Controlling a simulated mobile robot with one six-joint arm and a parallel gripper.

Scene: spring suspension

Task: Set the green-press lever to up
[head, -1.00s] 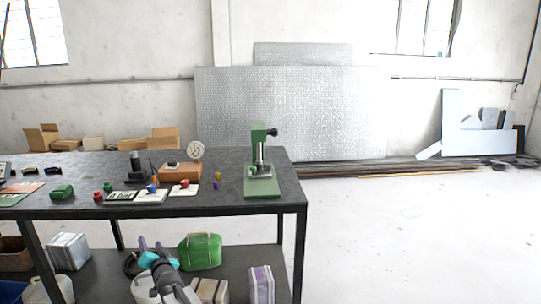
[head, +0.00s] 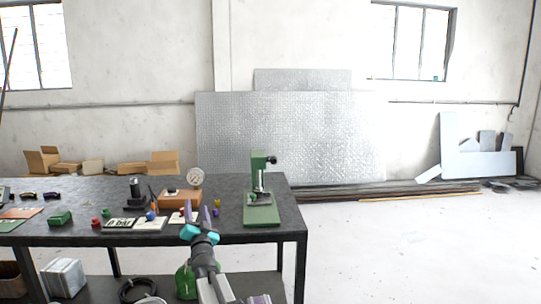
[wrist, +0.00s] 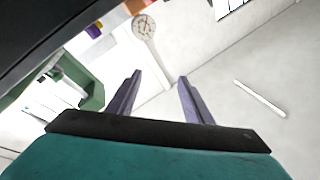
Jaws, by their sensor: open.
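The green press (head: 260,195) stands upright on the right end of the dark table, with a flat green base and a black knob at the top right of its column. A separate lever is too small to make out clearly. My gripper (head: 206,216) is open and empty, with purple fingers and a teal body, in front of the table's front edge, left of and nearer than the press. In the wrist view, my gripper (wrist: 154,98) shows its two fingers apart with nothing between them. A green frame, apparently the press (wrist: 85,80), is at the left there.
The dark table (head: 90,236) holds a dial gauge (head: 195,178) on a wooden block, a green block (head: 60,218), white cards and small coloured pieces left of the press. A lower shelf carries a green bag (head: 186,281) and a cable coil. The floor right of the table is clear.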

